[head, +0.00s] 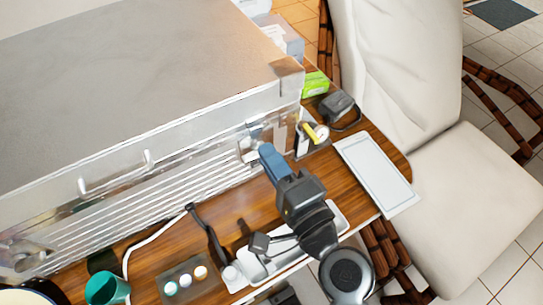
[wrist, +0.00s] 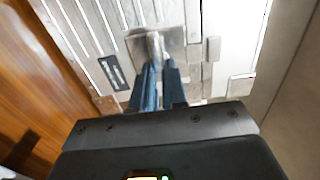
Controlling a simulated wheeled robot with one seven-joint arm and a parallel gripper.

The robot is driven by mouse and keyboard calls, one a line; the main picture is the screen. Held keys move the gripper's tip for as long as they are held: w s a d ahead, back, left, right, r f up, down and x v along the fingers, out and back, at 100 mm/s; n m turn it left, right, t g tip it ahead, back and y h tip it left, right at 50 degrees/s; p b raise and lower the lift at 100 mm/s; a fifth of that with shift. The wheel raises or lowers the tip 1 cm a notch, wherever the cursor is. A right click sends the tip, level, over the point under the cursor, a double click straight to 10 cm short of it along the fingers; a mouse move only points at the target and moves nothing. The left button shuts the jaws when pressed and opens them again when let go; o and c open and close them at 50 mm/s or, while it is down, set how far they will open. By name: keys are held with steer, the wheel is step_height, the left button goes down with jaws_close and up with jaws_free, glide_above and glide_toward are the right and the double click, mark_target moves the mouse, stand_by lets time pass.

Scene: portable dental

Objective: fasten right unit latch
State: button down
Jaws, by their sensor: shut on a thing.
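The portable dental unit is a large silver metal case (head: 150,80) with a ribbed front, standing on a wooden table. Its right latch, a metal plate with a raised tab (wrist: 155,42), is on the front face near the right end. My gripper (head: 266,152) reaches the front of the case at that latch. In the wrist view my gripper (wrist: 157,80) has its blue fingers close together on the latch's tab. In the head view the fingers hide most of the latch.
A metal handle (head: 115,178) sticks out of the case front. On the wooden table (head: 235,205) are a white tray (head: 377,175), a teal cup (head: 106,289), a small jar tray (head: 188,283) and a yellow-handled item (head: 311,133). A cream chair (head: 470,190) stands at right.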

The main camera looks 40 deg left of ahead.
steer(key=shift+f, duration=0.1)
steer(key=c, duration=1.2)
jaws_free()
steer(key=shift+o, duration=0.2)
steer(key=shift+d, duration=0.1)
steer(key=b+v, duration=0.1)
steer(key=v, duration=0.6)
steer(key=shift+d, duration=0.3)
steer(key=shift+s+d, duration=0.1)
steer(key=shift+s, duration=0.05)
